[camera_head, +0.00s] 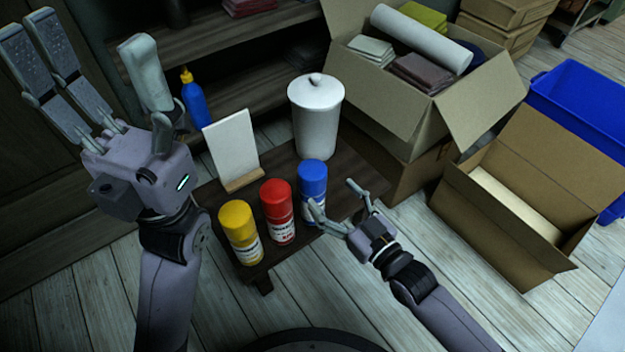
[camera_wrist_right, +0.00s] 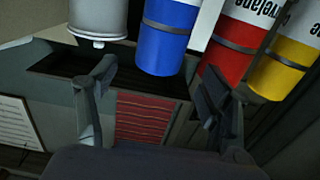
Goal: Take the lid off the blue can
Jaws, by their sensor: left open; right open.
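The blue can (camera_head: 312,183) stands upright on the small dark table, with its blue lid (camera_head: 312,168) on top. Its lower part is partly hidden by a finger of my right gripper (camera_head: 334,197). That gripper is open and empty, low at the can's right front; I cannot tell whether a finger touches it. In the right wrist view, the can (camera_wrist_right: 166,38) appears upside down just beyond the open fingers (camera_wrist_right: 158,75). My left gripper (camera_head: 85,45) is open and empty, raised at the upper left, away from the cans.
A red can (camera_head: 278,210) and a yellow can (camera_head: 240,232) stand left of the blue can. A white lidded jar (camera_head: 316,120) and a white card on a stand (camera_head: 232,147) are behind. Cardboard boxes (camera_head: 515,195) and a blue bin (camera_head: 580,95) are at right.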

